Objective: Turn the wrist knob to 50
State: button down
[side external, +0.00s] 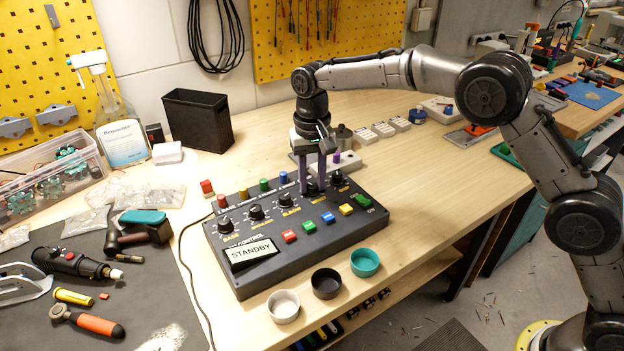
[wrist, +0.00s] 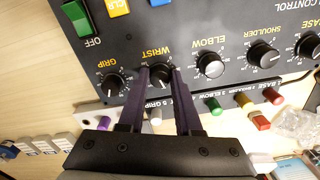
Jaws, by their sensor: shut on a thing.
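The control box (side external: 240,284) is dark, with a row of black knobs and a screen (side external: 252,252) that reads STANDBY. The wrist knob (wrist: 160,75) is labelled WRIST and sits between the elbow knob (wrist: 210,65) and the grip knob (wrist: 112,87). My gripper (wrist: 161,72) points down at the panel, its two purple fingers shut on the sides of the wrist knob. In the side view my gripper (side external: 314,190) stands over the panel and its fingers mostly hide the wrist knob. The knob's exact pointer reading is too small to tell.
Three small bowls, one teal (side external: 365,262), sit before the box. Tools lie on a dark mat (side external: 150,285) at left.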

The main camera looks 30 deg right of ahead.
aim_at(313, 185)
jog(key=n, duration=0.4)
jog(key=shift+n, duration=2.2)
jog(key=c, duration=0.6)
grip_release()
jog(key=shift+r, duration=0.15)
notch_tip(313, 185, up, 14)
jog(key=shift+f, duration=0.2)
